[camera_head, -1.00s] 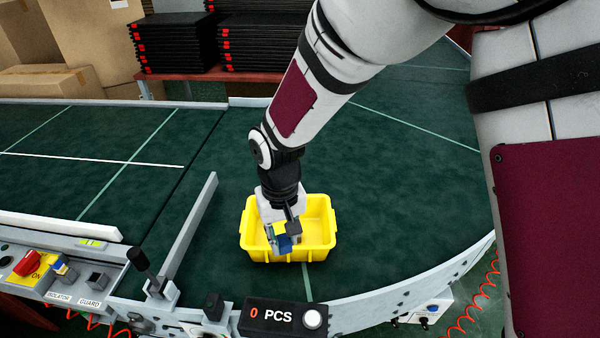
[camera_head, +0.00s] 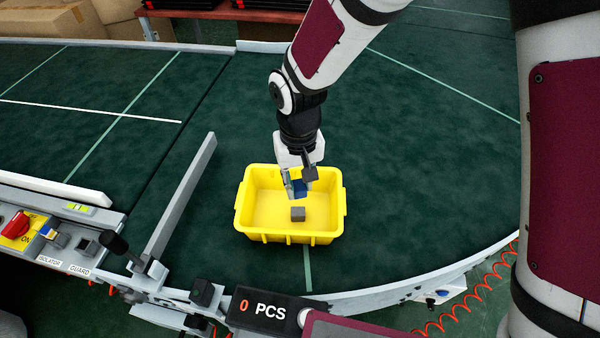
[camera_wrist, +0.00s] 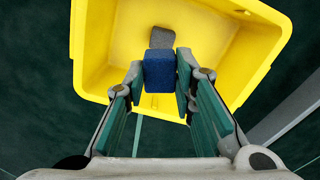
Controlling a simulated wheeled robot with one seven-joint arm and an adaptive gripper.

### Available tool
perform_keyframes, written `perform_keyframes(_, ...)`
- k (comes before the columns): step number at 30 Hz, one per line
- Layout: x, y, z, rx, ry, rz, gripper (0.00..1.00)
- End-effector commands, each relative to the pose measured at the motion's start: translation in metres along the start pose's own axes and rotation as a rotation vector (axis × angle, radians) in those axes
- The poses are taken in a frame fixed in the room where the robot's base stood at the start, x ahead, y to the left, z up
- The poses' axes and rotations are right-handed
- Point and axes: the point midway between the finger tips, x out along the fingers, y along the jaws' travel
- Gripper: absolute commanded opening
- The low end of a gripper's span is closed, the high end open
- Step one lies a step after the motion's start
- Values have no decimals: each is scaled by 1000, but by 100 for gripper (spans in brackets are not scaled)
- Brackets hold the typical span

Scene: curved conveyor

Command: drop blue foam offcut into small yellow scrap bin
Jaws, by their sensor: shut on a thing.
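The blue foam offcut (camera_head: 300,188) is held between the fingers of my gripper (camera_head: 299,184), which is shut on it. In the wrist view the blue offcut (camera_wrist: 160,71) shows between the two fingertips (camera_wrist: 160,76). The small yellow scrap bin (camera_head: 246,219) stands on the dark green conveyor, and my gripper is over its opening. A grey block (camera_head: 298,213) lies inside the bin; it also shows in the wrist view (camera_wrist: 162,37), beyond the offcut. I cannot tell the exact height of the offcut above the bin floor.
A grey guide bar (camera_head: 182,200) stands on the conveyor left of the bin. A counter (camera_head: 262,309) reading 0 PCS sits at the front edge. A control panel (camera_head: 30,235) is at the left. The green belt (camera_head: 420,180) right of the bin is clear.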

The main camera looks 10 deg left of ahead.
Motion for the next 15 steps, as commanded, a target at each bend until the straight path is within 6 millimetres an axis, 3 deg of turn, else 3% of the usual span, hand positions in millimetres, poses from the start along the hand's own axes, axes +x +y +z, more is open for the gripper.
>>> perform_keyframes(6, 22, 0, -1, -2, 0, 0, 13)
perform_keyframes(15, 24, 0, 0, 0, 1, 0, 13)
